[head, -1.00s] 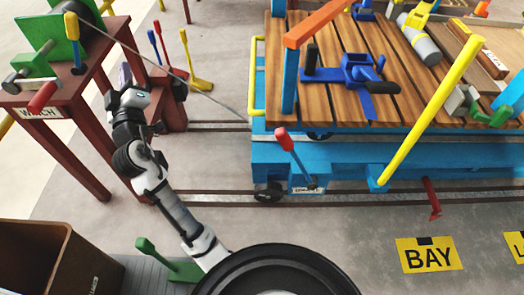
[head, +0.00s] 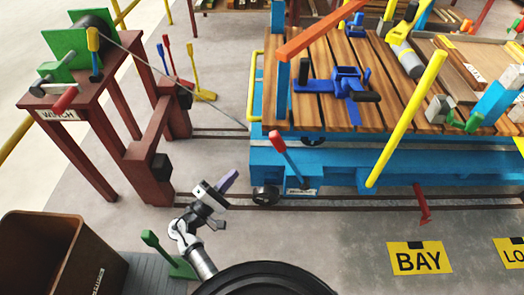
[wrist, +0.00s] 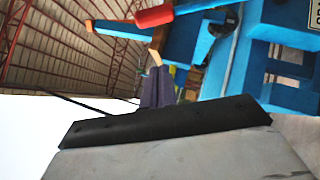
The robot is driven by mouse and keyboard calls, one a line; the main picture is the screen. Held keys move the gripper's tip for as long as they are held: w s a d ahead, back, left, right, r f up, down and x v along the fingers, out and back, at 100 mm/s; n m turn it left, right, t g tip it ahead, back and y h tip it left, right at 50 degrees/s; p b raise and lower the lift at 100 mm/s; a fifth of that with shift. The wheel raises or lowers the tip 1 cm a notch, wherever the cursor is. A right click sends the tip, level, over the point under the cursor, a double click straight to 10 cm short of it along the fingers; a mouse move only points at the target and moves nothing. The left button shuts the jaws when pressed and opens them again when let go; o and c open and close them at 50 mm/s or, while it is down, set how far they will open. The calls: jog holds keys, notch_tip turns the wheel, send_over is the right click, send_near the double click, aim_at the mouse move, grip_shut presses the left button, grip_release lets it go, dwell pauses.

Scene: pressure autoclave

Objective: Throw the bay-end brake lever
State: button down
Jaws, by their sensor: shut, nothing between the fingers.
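A lever with a red grip (head: 277,141) and a blue shaft stands tilted on the near side of the blue cart (head: 345,176), above a small white label too small to read. The red grip also shows at the top of the wrist view (wrist: 155,16). My gripper (head: 232,177) is left of the lever and apart from it, over the floor near the cart's left end. Its purple fingers (wrist: 156,82) are shut and empty, with the red grip beyond their tips in the wrist view.
A winch on a brown stand (head: 75,105) is at the left, its cable running to the cart. A green lever (head: 165,253) and a brown bin (head: 60,245) stand at lower left. A yellow bar (head: 408,115) slants over the cart.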

jog(key=shift+w, duration=0.1)
jog(key=s+d+p+x, duration=0.2)
jog(key=p+x, duration=0.1)
jog(key=x, duration=0.9)
jog(key=shift+w+d+r, duration=0.2)
jog(key=shift+w+r, duration=0.05)
jog(key=shift+r, duration=0.3)
